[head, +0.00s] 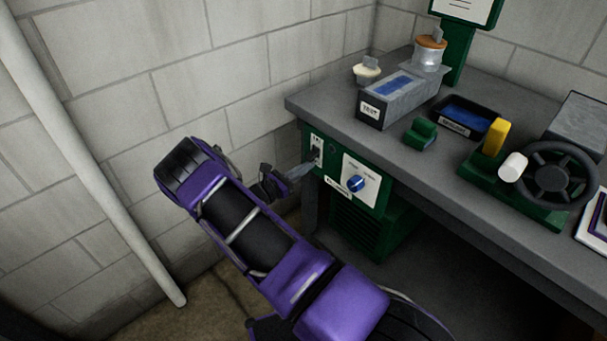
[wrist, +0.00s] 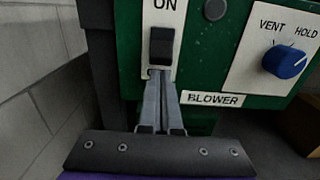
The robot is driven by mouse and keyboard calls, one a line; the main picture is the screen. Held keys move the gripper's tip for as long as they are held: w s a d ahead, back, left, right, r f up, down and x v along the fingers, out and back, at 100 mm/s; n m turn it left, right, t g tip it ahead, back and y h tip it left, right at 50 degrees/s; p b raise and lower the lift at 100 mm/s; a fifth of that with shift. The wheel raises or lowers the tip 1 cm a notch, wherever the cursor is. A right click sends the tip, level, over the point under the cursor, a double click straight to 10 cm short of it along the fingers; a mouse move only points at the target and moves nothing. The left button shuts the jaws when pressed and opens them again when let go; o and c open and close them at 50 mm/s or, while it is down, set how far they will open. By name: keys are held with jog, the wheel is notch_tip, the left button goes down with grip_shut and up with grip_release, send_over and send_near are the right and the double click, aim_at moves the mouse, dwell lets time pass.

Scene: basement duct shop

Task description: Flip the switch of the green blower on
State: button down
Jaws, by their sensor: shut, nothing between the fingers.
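The green blower (head: 362,228) sits under the front of the bench, and its green panel (wrist: 208,62) fills much of the wrist view, labelled BLOWER. Its black switch (wrist: 161,46) stands on a white plate marked ON at the top; the plate's lower end is hidden behind my fingers. In the head view the switch (head: 316,152) is small, at the panel's left. My gripper (wrist: 157,74) is shut and empty, its fingertips just below the switch; I cannot tell whether they touch it. My gripper (head: 309,165) also shows in the head view, reaching in from the left.
A blue knob (wrist: 285,61) marked VENT and HOLD is right of the switch. The grey bench (head: 320,102) above holds a grey box (head: 398,98), a dark tray (head: 467,118) and a handwheel (head: 556,176). A block wall (head: 110,45) and a pale pipe (head: 85,150) stand at left.

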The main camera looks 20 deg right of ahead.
jog(key=shift+a+r, duration=0.1)
jog(key=shift+r, duration=0.2)
jog(key=shift+r, duration=0.1)
jog(key=shift+r+p, duration=0.15)
jog(key=shift+p, duration=0.25)
jog(key=shift+a+y, duration=0.1)
jog(key=shift+y, duration=0.2)
